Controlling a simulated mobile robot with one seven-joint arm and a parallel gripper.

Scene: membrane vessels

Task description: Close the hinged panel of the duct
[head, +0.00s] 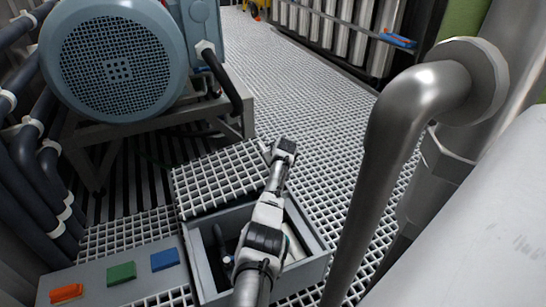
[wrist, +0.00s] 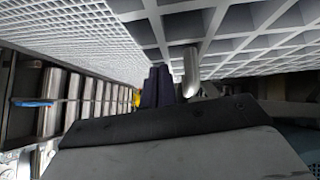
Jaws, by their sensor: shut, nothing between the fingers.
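The duct (head: 318,268) is a grey open-topped box in the floor in the head view. Its hinged panel (head: 215,180), a square of light grating, stands raised and tilted at the far side of the opening. My gripper (head: 269,152) is at the panel's upper right corner; whether it touches cannot be told. In the wrist view the dark fingers (wrist: 157,88) are together and empty. A short metal rod (wrist: 190,72) shows right beside them, under coarse grating. My arm crosses above the duct and hides part of its inside.
Orange (head: 66,293), green (head: 121,273) and blue (head: 165,259) blocks lie on a grey plate left of the duct. A blue motor (head: 115,60) stands behind. A thick bent pipe (head: 385,150) rises close on the right. Grating floor (head: 310,110) beyond is clear.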

